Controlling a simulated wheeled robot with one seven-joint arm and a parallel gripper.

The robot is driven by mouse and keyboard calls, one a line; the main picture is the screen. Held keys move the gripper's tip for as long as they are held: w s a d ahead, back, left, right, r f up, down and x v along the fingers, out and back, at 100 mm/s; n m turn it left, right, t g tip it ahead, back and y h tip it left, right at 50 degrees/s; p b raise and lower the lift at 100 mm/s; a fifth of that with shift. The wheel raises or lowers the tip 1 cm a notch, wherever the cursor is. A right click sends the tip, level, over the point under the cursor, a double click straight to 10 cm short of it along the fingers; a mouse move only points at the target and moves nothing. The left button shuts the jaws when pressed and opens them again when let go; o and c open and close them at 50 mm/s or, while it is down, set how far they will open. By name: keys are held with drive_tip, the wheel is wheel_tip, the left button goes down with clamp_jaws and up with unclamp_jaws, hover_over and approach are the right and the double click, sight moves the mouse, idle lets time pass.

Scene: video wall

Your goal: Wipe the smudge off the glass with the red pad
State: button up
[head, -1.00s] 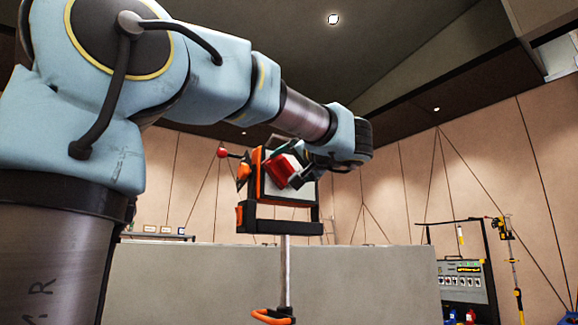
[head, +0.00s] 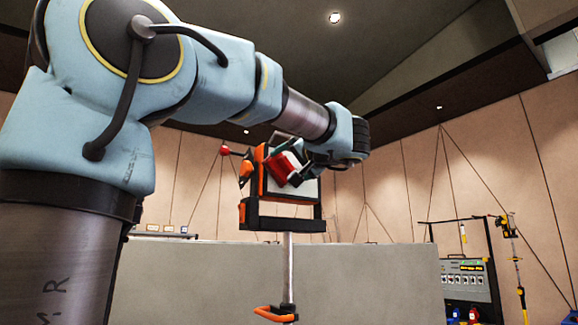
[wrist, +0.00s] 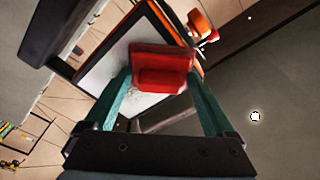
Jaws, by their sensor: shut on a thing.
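The red pad (wrist: 162,72) is between the two green fingers of my gripper (wrist: 160,85) in the wrist view. My gripper is shut on it. In the head view the red pad (head: 286,167) is in front of a framed glass panel (head: 309,190) with a black and orange frame. The pad covers part of the panel; I cannot tell whether it touches the glass. The glass also shows in the wrist view (wrist: 108,72), pale, with grey mottled patches near its lower edge.
The panel stands on a metal post (head: 288,270) with an orange handle (head: 274,313) low down. A long grey partition (head: 380,280) runs behind the post. A rack with tools (head: 465,270) stands at the right. The space between panel and rack looks clear.

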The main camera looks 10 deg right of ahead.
drive_tip(key=shift+w+a, duration=0.2)
drive_tip(key=shift+w, duration=0.15)
drive_tip(key=w+d, duration=0.5)
drive_tip(key=d, duration=0.5)
drive_tip(key=shift+d+b, duration=0.15)
drive_tip(key=shift+b, duration=0.2)
idle(0.7)
drive_tip(key=shift+f, duration=0.1)
drive_tip(key=shift+b, duration=0.35)
